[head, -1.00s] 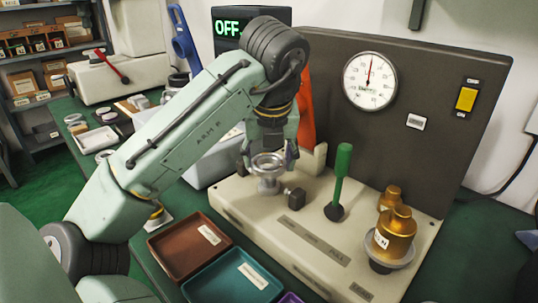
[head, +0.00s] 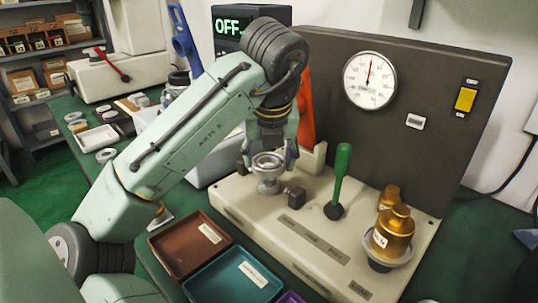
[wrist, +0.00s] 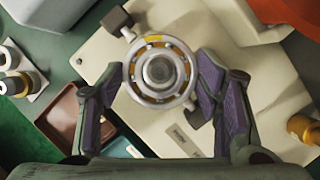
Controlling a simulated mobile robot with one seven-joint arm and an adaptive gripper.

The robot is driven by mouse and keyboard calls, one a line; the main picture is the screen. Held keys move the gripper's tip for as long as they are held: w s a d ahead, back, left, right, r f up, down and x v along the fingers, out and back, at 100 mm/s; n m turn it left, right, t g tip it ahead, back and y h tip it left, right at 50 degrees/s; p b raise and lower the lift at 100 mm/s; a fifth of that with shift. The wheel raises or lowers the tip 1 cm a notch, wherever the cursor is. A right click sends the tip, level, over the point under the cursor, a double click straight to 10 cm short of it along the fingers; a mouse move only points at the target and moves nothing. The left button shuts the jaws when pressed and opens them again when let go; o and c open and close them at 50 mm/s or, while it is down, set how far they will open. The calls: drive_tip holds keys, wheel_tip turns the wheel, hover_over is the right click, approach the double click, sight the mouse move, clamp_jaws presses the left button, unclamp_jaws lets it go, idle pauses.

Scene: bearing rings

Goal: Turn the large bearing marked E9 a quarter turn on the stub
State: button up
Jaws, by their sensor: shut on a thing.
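The large bearing (head: 267,160) is a pale metal ring with a row of balls, seated around the upright stub (head: 269,187) on the cream bench fixture. In the wrist view the bearing (wrist: 137,72) surrounds the round stub end (wrist: 159,70), and a yellow patch shows on its upper rim. I cannot read an E9 mark. My gripper (head: 269,156) reaches down from above with one finger on each side of the bearing, shut on its outer rim. In the wrist view its purple-padded fingers (wrist: 160,74) flank the ring; the exact contact is hard to see.
A dark knob (head: 294,197) sticks out beside the stub. A green-handled lever (head: 342,172) and brass weights (head: 395,236) stand to the right. The brown tray (head: 180,252) and teal tray (head: 232,282) lie in front. The dial gauge (head: 370,80) is on the panel behind.

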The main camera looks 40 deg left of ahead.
drive_tip(key=shift+f+b, duration=0.85)
drive_tip(key=shift+f, duration=1.05)
drive_tip(key=shift+r+n+p, duration=0.1)
drive_tip(key=shift+n+p, duration=0.2)
drive_tip(key=shift+p, duration=0.05)
drive_tip(key=shift+n+g+y+p, duration=0.3)
drive_tip(key=shift+n+g+p, duration=0.1)
drive_tip(key=shift+n+p, duration=0.4)
drive_tip(key=shift+w+n+g+p, duration=0.1)
drive_tip(key=shift+n+g+p, duration=0.2)
drive_tip(key=shift+n+p, duration=0.55)
drive_tip(key=shift+d+f+n+g+y+p, duration=0.1)
drive_tip(key=shift+f+n+g+y+p, duration=0.15)
drive_tip(key=shift+n+p, duration=0.6)
drive_tip(key=shift+n+g+y+p, duration=0.15)
drive_tip(key=shift+n+g+p, duration=0.2)
drive_tip(key=shift+n+p, duration=0.45)
drive_tip(key=shift+w+n+g+p, duration=0.15)
drive_tip(key=shift+n+g+p, duration=0.85)
drive_tip(key=shift+n+p, duration=1.75)
